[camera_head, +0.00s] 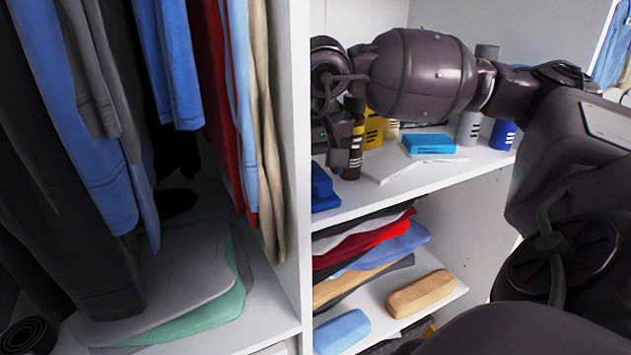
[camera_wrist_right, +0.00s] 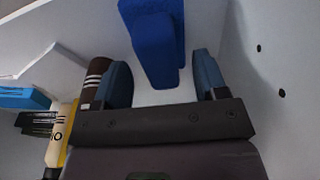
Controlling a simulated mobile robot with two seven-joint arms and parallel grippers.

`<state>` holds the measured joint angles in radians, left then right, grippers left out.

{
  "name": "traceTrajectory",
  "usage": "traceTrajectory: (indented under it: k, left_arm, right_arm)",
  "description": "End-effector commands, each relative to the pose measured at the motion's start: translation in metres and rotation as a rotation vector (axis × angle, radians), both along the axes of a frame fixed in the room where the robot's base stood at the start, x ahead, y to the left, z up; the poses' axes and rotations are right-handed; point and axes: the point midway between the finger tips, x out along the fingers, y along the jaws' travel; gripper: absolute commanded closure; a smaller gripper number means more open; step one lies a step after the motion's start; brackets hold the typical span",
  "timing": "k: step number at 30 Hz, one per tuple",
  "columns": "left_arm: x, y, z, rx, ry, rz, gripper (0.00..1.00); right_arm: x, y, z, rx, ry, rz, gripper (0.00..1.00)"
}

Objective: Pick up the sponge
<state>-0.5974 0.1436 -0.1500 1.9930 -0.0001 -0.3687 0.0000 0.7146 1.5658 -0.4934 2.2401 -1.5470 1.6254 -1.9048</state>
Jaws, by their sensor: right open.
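A dark blue block, which looks like the sponge (camera_head: 323,190), lies on the upper shelf, partly cut off by the white divider in the head view. In the right wrist view the sponge (camera_wrist_right: 153,45) is ahead of the gap between my fingers, with white shelf showing between. My right gripper (camera_head: 336,140) is above and behind the sponge in the head view, its fingertips largely hidden. In the right wrist view the right gripper (camera_wrist_right: 164,76) is open, with nothing between its two blue-grey fingers. My left gripper is not in view.
A dark brown bottle with white stripes (camera_wrist_right: 97,78) stands close beside one finger. A bright blue box (camera_head: 428,144), a grey bottle (camera_head: 468,128) and a blue container (camera_head: 502,135) stand farther right. Folded clothes (camera_head: 365,250) lie below. The white divider (camera_head: 299,150) borders the left.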

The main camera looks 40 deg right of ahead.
Motion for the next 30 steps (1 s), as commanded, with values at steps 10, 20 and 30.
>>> traceTrajectory:
  k: [10, 20, 30]
  left_arm:
    - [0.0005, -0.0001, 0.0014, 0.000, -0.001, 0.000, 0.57]
    - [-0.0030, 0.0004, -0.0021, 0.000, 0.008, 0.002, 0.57]
    - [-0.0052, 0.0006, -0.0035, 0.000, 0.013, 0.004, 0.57]
  right_arm:
    - [0.0016, -0.0003, -0.0120, 0.001, 0.000, 0.001, 0.34]
    - [0.0016, -0.0004, -0.0117, 0.001, 0.000, 0.001, 0.78]
    - [0.0018, -0.0005, -0.0097, 0.000, -0.001, 0.001, 0.88]
